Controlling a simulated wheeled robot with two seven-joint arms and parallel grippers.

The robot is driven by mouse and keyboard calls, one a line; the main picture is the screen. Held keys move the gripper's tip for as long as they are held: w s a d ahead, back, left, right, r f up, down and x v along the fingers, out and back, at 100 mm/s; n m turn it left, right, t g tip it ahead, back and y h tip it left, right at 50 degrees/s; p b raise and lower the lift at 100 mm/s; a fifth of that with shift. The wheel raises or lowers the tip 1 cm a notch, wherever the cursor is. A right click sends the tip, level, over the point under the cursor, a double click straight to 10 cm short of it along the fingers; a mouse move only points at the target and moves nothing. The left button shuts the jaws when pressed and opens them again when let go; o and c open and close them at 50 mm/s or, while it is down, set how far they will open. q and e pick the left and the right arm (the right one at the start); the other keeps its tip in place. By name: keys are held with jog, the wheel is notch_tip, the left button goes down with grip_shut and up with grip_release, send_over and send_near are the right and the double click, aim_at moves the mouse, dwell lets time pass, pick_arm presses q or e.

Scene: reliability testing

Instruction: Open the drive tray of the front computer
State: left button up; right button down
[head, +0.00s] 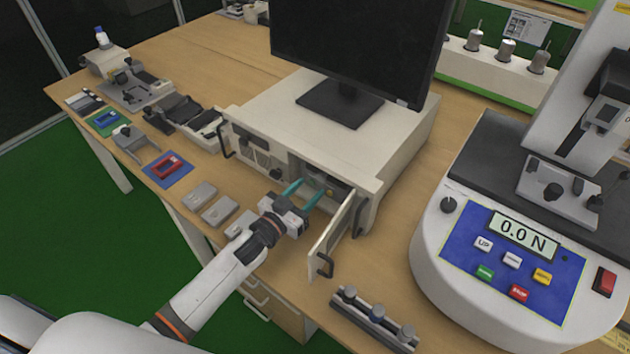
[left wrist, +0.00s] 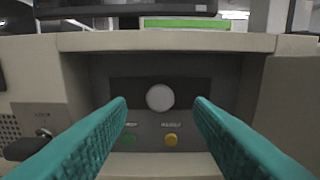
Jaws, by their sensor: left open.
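The front computer (head: 345,140) is a beige case lying flat on the bench under a monitor. Its small front door (head: 331,238) on the right side stands swung open toward me. Behind it is a recessed panel (head: 333,186). In the left wrist view the recess shows a large pale round button (left wrist: 160,97), a small green button (left wrist: 127,140) and a yellow button (left wrist: 171,140). I cannot make out which part is the drive tray. My left gripper (head: 308,190) is open and empty, its teal fingers pointing into the recess, either side of the round button in the wrist view.
A monitor (head: 345,103) stands on the case. A force tester (head: 515,235) reading 0.0 N is at the right. Grey blocks (head: 219,210) lie left of my arm, and a rail with knobs (head: 375,318) lies at the front edge. A key lock (left wrist: 43,134) sits left of the recess.

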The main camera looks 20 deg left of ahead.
aim_at(320, 178)
pick_arm(q)
jog(key=shift+x, duration=1.85)
grip_shut()
